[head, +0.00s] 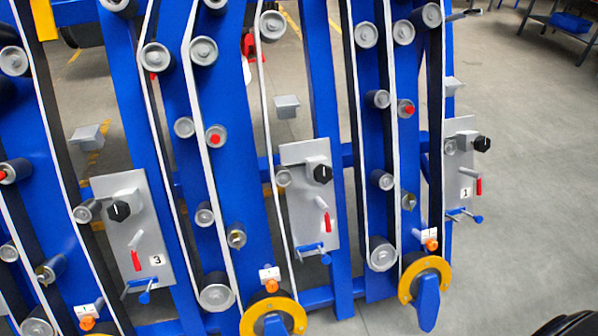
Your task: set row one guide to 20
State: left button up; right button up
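The row one panel (459,170) is a grey plate marked "1" on the right side of the blue frame. It carries a black knob (481,143), a red lever (479,186) that points up and down, and a blue handle (470,216) at its lower end. Below and left of it is a yellow ring with a blue grip (428,300), with an orange knob (431,244) and a small white tag (429,235) above. No scale reading of 20 can be made out. Neither gripper can be seen.
Similar grey panels stand to the left: one in the middle (298,215) and one marked "3" (128,208). Rollers and white-edged belts run along the blue frame (236,130). Grey floor (530,190) is clear on the right. A dark shape (580,325) shows at bottom right.

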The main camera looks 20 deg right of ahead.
aim_at(478, 219)
jog(key=l+z, duration=0.15)
jog(key=z, duration=0.15)
jog(key=k+l+z, duration=0.1)
jog(key=z, duration=0.2)
jog(key=l+z, duration=0.1)
jog(key=z, duration=1.15)
